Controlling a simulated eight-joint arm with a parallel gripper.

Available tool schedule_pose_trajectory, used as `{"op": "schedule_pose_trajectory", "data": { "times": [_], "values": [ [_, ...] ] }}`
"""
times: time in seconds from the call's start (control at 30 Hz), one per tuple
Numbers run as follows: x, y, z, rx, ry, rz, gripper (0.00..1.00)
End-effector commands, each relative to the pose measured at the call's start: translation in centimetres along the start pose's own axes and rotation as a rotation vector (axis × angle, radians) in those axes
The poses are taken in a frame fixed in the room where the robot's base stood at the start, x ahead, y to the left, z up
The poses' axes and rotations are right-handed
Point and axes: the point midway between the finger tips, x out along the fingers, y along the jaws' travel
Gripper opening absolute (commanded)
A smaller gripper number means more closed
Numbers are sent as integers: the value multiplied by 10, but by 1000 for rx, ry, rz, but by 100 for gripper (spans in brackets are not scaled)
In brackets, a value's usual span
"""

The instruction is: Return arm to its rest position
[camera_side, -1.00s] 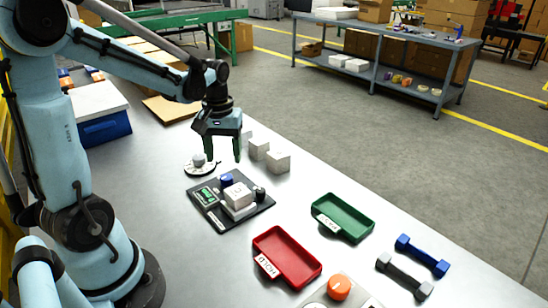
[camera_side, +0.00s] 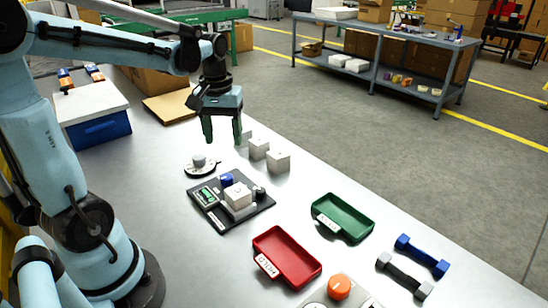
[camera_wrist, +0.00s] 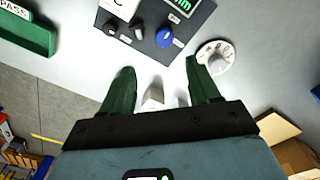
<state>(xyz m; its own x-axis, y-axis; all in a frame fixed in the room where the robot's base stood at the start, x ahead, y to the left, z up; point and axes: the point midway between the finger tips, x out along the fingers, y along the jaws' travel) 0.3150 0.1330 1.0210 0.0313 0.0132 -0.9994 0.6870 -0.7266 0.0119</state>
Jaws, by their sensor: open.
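My gripper (camera_side: 222,136) is open, with its two green fingers apart and pointing down. In the side view it hangs above the table, over the area behind the dark gauge plate. In the wrist view the gripper (camera_wrist: 160,85) has nothing held between its fingers; a white block (camera_wrist: 154,96) shows in the gap, lower down on the table. My arm reaches across from the left at roughly level height.
The gauge plate (camera_side: 208,208) carries a white block (camera_side: 238,194). Beside it are a round dial (camera_side: 199,164), white blocks (camera_side: 278,161), a red tray (camera_side: 287,258), a green tray (camera_side: 342,217) and dumbbell-shaped parts (camera_side: 422,256). A blue-and-white box (camera_side: 98,128) stands at left.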

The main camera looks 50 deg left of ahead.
Motion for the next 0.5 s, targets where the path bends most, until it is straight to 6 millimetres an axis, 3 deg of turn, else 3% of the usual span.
{"op": "schedule_pose_trajectory", "data": {
  "times": [0.5],
  "values": [
    [-5,67,91,594,438,185,61]
  ]
}}
